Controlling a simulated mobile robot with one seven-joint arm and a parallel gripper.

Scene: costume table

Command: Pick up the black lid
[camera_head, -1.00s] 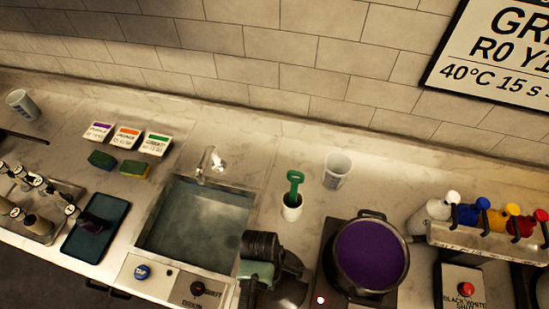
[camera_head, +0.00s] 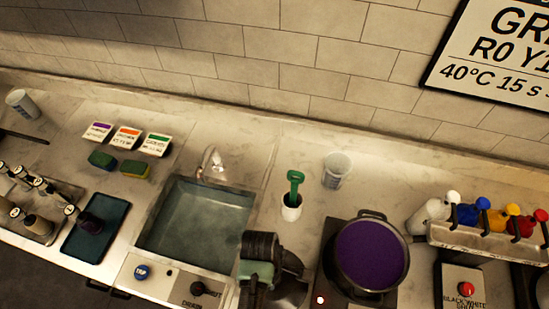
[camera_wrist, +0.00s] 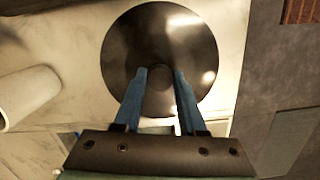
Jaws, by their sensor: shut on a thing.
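The black lid (camera_wrist: 160,30) is a dark, glossy round disc with a knob at its middle, filling the upper middle of the wrist view. My gripper (camera_wrist: 160,76) has its two blue fingers on either side of the knob and is shut on it. The fingers hide part of the lid's near side. In the head view my arm shows at the bottom middle, between the sink and the pot. The lid cannot be told apart from my arm there.
A pot of purple liquid (camera_head: 370,254) stands right of my arm. A sink (camera_head: 195,220) is to the left. A white cup with a green tool (camera_head: 291,207) and a clear beaker (camera_head: 337,170) stand behind. Coloured bottles (camera_head: 468,213) are at the right.

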